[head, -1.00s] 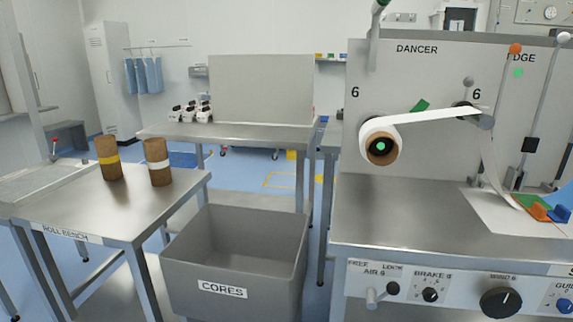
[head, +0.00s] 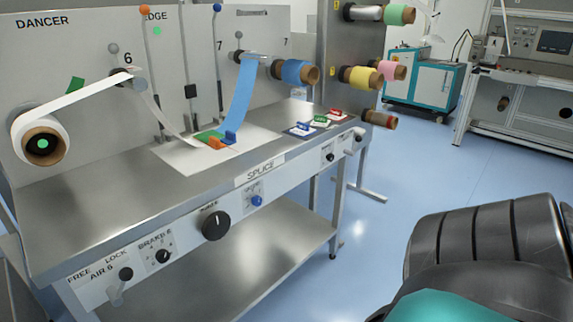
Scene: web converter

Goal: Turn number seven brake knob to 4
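A front control panel runs along the steel splice bench (head: 90,215) in the head view. At its far right end are two small black knobs (head: 330,157), (head: 357,136); their labels are too small to read, so I cannot tell which is the number seven brake knob or where it points. The knob labelled brake 6 (head: 163,256) is at the panel's near left. Number 7 is marked on the upright board above, near the blue roll (head: 298,72). Neither of my grippers is in view.
A large black knob (head: 216,226) and a blue guide knob (head: 257,200) sit mid-panel. An air lever (head: 116,293) sticks out at the left end. Coloured rolls jut out at the upper right. Blue floor (head: 370,225) is clear right of the bench.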

